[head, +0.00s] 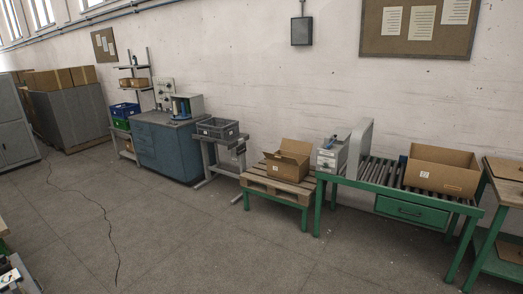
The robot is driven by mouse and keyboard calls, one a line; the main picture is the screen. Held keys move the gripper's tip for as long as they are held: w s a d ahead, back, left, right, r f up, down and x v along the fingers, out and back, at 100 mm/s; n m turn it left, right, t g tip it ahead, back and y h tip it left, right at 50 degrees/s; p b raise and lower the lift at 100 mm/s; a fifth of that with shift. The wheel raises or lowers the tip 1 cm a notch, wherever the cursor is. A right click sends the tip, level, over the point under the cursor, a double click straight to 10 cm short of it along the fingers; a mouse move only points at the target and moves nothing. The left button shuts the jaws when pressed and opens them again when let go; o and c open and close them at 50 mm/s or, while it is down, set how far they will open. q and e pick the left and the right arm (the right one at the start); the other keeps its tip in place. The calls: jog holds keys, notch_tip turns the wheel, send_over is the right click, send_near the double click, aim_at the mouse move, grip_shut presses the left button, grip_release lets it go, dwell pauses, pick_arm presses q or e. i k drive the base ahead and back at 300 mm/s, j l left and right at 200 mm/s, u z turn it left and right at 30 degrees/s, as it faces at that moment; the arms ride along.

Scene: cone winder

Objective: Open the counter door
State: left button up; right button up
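A blue counter (168,150) stands against the wall, left of the middle in the head view. Its front and right side show, and its front looks closed. The door's edges and handle are too small to make out. A grey device (187,106) stands on its worktop. Neither of my grippers shows in this view.
A stand with a dark crate (217,128) is right of the counter; a shelf rack (125,112) is left. Further right are a pallet table (277,187) and a green roller table (400,186) with boxes. The floor (190,235) before the counter is clear. Unclear items sit bottom left.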

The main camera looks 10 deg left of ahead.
aim_at(166, 141)
jog(key=i+u, duration=0.25)
jog(key=i, duration=0.2)
jog(key=i+l+u, duration=0.2)
jog(key=i, duration=0.25)
jog(key=i+l+u, duration=0.25)
jog(key=i, duration=0.2)
jog(key=i+l+u, duration=0.25)
jog(key=i, duration=0.2)
jog(key=i+j+u, duration=0.1)
jog(key=i+u, duration=0.25)
jog(key=i, duration=2)
